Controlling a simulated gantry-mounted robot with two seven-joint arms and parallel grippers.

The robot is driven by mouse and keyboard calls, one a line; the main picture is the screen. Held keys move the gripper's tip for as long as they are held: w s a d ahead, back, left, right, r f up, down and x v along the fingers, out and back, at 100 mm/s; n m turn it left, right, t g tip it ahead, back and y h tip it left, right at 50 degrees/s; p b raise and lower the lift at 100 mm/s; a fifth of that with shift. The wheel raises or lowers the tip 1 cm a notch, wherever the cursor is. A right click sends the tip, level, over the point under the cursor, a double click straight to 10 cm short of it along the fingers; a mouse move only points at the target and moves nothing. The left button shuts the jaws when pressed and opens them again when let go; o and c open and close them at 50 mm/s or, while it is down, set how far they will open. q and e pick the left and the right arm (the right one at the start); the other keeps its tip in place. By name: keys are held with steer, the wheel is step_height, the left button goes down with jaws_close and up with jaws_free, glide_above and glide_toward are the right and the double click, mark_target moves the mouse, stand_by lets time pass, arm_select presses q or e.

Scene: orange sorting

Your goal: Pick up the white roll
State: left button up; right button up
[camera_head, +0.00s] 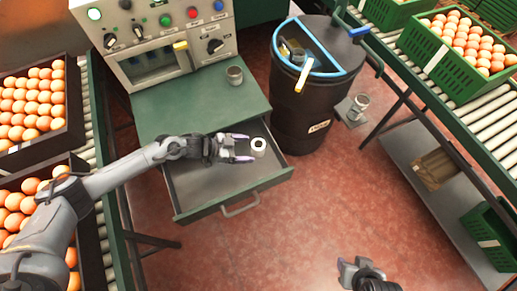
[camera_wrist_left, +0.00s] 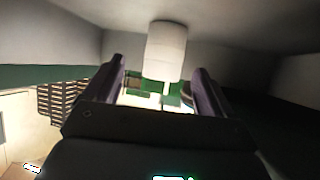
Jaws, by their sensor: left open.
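The white roll (camera_head: 258,146) stands in the open drawer (camera_head: 205,196) below the green tabletop, near the drawer's right side. My left gripper (camera_head: 243,148) reaches into the drawer area from the left. It is open, with its purple-grey fingers pointing at the roll. In the left wrist view the white roll (camera_wrist_left: 166,52) appears ahead, between and just beyond the two fingertips (camera_wrist_left: 160,72). I cannot tell whether the fingers touch it. My right gripper (camera_head: 362,268) is at the bottom edge of the head view, away from the drawer, and its jaw state is unclear.
A black bin with a blue rim (camera_head: 312,100) stands right of the drawer. Crates of oranges (camera_head: 35,105) line the left, and a green crate (camera_head: 462,50) is at right.

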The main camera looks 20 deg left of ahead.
mark_target(257, 147)
arm_select(q)
steer(key=shift+x, duration=0.8)
steer(key=b+x, duration=0.1)
steer(key=x, duration=0.1)
steer(key=b+x, duration=0.2)
steer(key=shift+w+a+r, duration=0.1)
steer(key=shift+w+a, duration=0.1)
steer(key=shift+w, duration=0.1)
steer(key=shift+w+d, duration=0.2)
steer(key=shift+d, duration=0.15)
steer(key=shift+c, duration=0.5)
steer(key=c, duration=1)
